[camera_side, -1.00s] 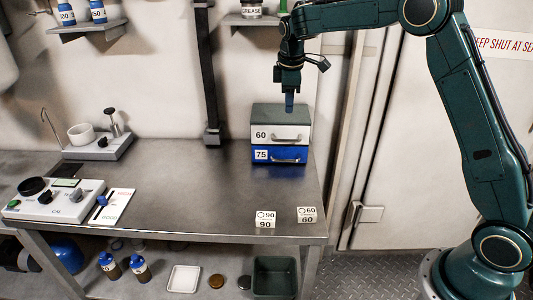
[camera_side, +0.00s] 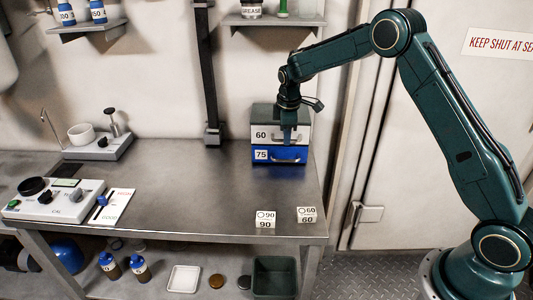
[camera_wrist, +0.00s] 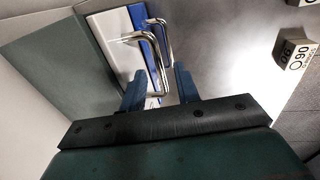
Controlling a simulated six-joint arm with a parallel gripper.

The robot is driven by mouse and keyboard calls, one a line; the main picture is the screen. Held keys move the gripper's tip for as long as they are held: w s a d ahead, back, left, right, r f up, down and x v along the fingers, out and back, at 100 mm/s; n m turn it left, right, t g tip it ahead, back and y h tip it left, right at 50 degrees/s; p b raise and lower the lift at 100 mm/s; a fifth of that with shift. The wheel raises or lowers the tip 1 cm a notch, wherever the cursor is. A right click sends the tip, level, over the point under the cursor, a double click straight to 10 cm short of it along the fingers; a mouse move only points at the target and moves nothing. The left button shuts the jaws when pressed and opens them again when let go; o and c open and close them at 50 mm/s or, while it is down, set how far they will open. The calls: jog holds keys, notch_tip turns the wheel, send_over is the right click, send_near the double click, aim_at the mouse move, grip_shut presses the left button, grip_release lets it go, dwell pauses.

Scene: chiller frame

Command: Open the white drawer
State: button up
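The white drawer (camera_side: 262,133), labelled 60, is the upper drawer of a small grey-green cabinet (camera_side: 278,112); its front looks flush. The blue drawer (camera_side: 262,156), labelled 75, is below it. My gripper (camera_side: 288,143) is in front of the white drawer, pointing down and hiding most of its handle. In the wrist view the white drawer's front (camera_wrist: 108,35) and its metal bar handle (camera_wrist: 134,37) show. My gripper's fingers (camera_wrist: 160,82) are open and apart, with the near end of the handle between them. Contact with the handle cannot be told.
The cabinet stands at the right back of a steel bench (camera_side: 200,190). Label blocks 90 (camera_side: 265,220) and 60 (camera_side: 307,215) sit at the front right edge. A control box (camera_side: 50,200) is at left. The bench in front of the drawers is clear.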

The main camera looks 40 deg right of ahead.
jog(key=shift+f, duration=0.25)
jog(key=shift+c, duration=0.4)
grip_shut()
jog(key=s+a, duration=0.7)
jog(key=shift+a, duration=0.1)
jog(key=shift+o, duration=0.4)
grip_release()
